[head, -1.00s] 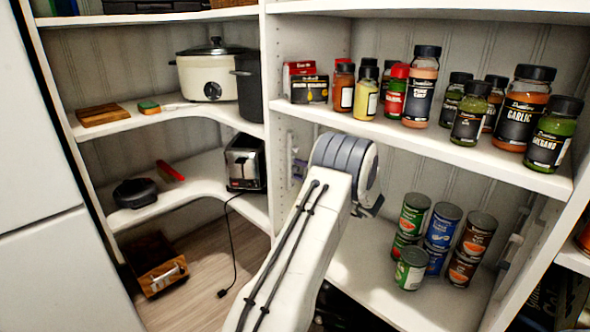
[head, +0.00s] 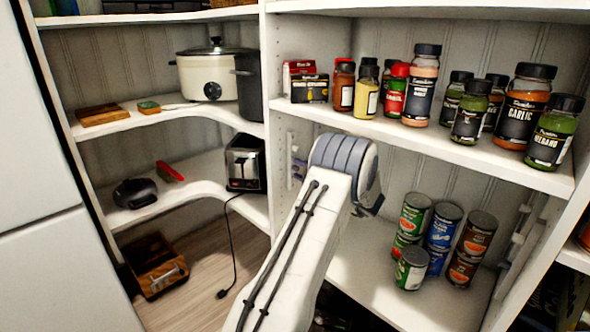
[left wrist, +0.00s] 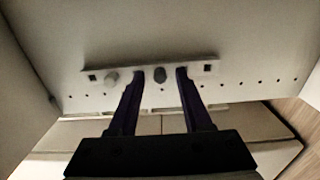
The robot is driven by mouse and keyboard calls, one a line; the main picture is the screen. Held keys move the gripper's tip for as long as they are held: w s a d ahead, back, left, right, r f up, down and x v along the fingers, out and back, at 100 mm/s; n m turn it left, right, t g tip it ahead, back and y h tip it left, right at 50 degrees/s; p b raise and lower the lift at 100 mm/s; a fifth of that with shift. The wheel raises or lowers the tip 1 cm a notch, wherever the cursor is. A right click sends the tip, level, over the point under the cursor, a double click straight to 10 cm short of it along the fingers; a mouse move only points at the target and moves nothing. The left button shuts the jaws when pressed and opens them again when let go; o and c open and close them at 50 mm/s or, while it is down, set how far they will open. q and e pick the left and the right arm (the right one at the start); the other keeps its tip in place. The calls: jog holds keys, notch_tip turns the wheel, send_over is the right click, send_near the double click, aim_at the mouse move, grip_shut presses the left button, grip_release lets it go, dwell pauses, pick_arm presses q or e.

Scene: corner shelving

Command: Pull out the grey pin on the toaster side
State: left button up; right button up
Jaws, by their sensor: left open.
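The toaster (head: 245,163) stands on the middle shelf left of the white divider panel. In the left wrist view a pale strip (left wrist: 204,68) runs along a white panel with a row of small holes. A dark grey pin (left wrist: 160,75) sticks out of the strip, and a lighter pin (left wrist: 111,78) sits to its left. My left gripper (left wrist: 161,73) is open, its dark purple fingers on either side of the dark grey pin with gaps showing. In the head view my left arm hides most of this gripper. My right gripper is not in view.
Several stacked cans (head: 440,226) stand on the lower shelf right of my left arm. Spice jars (head: 423,85) line the shelf above it. A black cord (head: 233,240) hangs from the toaster to the floor. The shelf between my arm and the cans is clear.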

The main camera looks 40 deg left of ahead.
pick_arm(q)
grip_shut()
dwell(1.2)
jog(key=shift+d, duration=0.15)
jog(key=shift+s+d+b, duration=0.15)
jog(key=shift+d+b, duration=0.05)
jog(key=shift+d, duration=1.25)
jog(key=shift+s+d+b, duration=0.1)
jog(key=shift+d+b, duration=0.05)
jog(key=shift+d, duration=1.25)
